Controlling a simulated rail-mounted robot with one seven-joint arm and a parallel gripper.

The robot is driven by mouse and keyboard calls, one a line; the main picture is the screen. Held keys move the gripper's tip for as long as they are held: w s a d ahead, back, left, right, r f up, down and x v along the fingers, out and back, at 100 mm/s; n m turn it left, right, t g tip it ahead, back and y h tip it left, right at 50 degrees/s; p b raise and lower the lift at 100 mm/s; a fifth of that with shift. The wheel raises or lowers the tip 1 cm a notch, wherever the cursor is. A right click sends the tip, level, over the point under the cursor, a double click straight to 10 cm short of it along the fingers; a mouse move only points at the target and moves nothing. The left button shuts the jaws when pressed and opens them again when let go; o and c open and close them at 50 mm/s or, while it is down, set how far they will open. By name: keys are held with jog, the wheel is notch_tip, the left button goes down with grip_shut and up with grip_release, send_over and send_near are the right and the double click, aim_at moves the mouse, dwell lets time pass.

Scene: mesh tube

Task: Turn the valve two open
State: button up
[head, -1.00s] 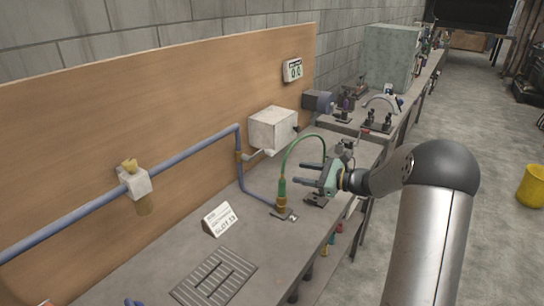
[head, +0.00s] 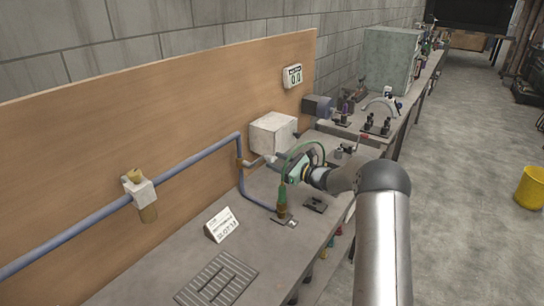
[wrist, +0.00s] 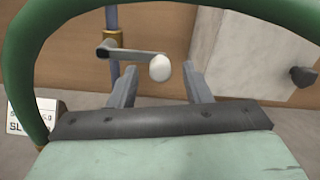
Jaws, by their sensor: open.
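A lever valve with a brass collar (wrist: 111,45) sits on the blue vertical pipe, and its grey arm ends in a white ball knob (wrist: 160,67). In the head view the lever (head: 256,161) shows small at the pipe bend. My gripper (wrist: 162,82) is open, with one finger on either side of the knob in the wrist view. Contact cannot be told. No number on the valve can be read.
A green hose (head: 318,144) arches close around my gripper and rises from a brass fitting on the bench. A white box (head: 273,133) is on the wooden panel (head: 70,130). Another brass fitting in a white block (head: 140,190) is on the pipe at left. A label card (head: 221,224) stands on the bench.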

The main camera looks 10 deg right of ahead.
jog(key=shift+x, duration=1.4)
grip_shut()
